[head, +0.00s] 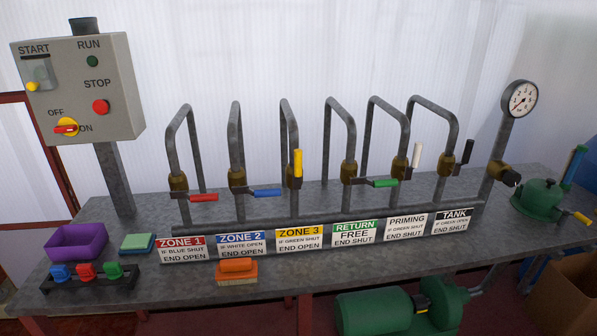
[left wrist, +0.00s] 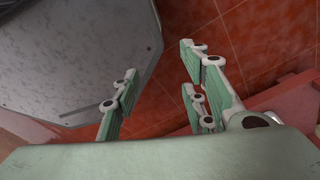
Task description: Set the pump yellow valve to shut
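A green domed pump body (head: 538,198) stands at the right end of the bench in the head view. A short yellow lever (head: 579,217) sticks out at its lower right, pointing right and slightly down. A second yellow lever (head: 298,163) stands upright on the pipe above the ZONE 3 label (head: 299,239). My left gripper (left wrist: 158,88) shows only in the left wrist view; its fingers are apart with nothing between them, over red tiled floor. Neither yellow lever shows in that view. My right gripper is not in view.
Other stems carry red (head: 204,197), blue (head: 267,192), green (head: 385,183), white (head: 417,154) and black (head: 467,151) levers. A gauge (head: 519,99) stands left of the pump body. A control box (head: 78,88), purple bin (head: 77,242) and cardboard box (head: 566,306) are also around.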

